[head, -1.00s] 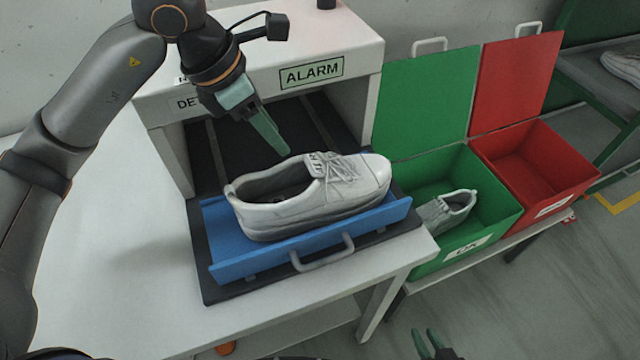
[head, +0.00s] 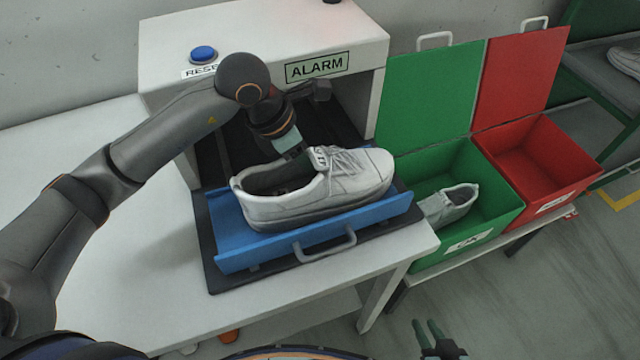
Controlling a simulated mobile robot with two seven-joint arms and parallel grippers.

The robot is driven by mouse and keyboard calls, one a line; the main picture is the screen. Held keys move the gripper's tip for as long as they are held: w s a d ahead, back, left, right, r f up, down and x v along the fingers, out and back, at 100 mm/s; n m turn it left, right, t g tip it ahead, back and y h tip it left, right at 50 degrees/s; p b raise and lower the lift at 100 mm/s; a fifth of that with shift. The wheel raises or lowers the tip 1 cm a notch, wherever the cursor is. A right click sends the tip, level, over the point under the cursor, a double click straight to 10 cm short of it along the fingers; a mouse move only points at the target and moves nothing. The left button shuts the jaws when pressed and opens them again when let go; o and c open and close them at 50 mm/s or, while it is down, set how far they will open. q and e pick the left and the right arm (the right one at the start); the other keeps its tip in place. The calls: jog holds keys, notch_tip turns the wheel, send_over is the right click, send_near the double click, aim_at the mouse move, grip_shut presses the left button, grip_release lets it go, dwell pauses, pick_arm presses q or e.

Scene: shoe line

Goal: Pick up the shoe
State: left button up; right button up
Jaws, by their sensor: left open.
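A white lace-up shoe (head: 310,200) rests on a blue tray (head: 270,253) in front of the detector, toe to the right. My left gripper (head: 296,156) comes down behind the shoe, close to its far side near the tongue. Its fingertips are partly hidden behind the shoe, and I cannot tell if they touch it. It is open. My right gripper (head: 427,330) shows at the bottom edge, away from the table, with its two green fingers apart and nothing between them.
The white detector with the ALARM sign (head: 317,66) stands behind the tray. A blue button (head: 203,54) is on its top. A green bin (head: 500,218) holding another shoe (head: 455,200) and a red bin (head: 570,165) stand right. The table's left side is clear.

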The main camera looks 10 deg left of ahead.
pick_arm(q)
grip_shut()
jog(key=shift+r, duration=0.1)
dwell(1.2)
